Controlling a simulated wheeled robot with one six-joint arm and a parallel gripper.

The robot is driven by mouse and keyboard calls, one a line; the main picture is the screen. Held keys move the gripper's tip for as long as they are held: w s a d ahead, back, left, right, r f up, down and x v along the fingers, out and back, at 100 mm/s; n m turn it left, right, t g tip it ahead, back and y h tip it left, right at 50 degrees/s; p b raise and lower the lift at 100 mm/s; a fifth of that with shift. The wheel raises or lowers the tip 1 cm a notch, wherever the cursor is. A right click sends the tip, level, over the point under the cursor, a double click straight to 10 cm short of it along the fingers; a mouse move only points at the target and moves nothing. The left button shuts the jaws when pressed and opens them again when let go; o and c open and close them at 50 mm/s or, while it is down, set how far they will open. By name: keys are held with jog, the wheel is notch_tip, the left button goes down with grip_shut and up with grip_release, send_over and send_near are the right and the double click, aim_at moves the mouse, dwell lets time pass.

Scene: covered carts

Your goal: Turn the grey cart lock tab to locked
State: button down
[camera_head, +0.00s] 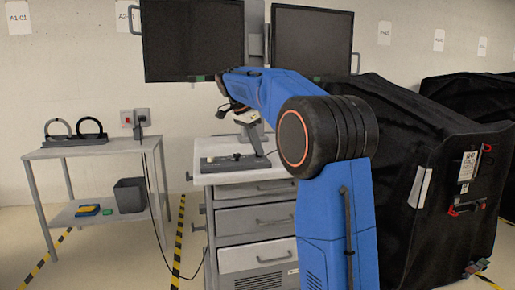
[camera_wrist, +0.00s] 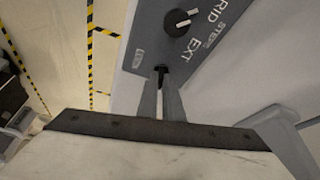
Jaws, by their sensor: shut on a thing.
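The grey cart (camera_head: 255,218) with drawers stands in the middle of the head view, partly behind my blue arm. On its top lies a dark grey panel (camera_head: 236,163). In the wrist view this panel (camera_wrist: 205,45) carries white lettering, including "EXT" and "RID", and a round black knob (camera_wrist: 177,22) with white marks. My gripper (camera_wrist: 160,78) is at the panel's near edge. Its two grey fingers are closed around a small dark tab (camera_wrist: 160,70), mostly hidden between the tips. Its lock position cannot be read.
Two dark monitors (camera_head: 192,40) stand above the cart. A black covered cart (camera_head: 440,200) is close on the right. Yellow-black floor tape (camera_head: 178,240) runs left of the grey cart, where floor is free.

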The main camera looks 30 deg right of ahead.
jog(key=shift+w+m+g, duration=0.15)
jog(key=shift+m+g, duration=0.45)
jog(key=shift+m, duration=1)
jog(key=c, duration=1.9)
grip_release()
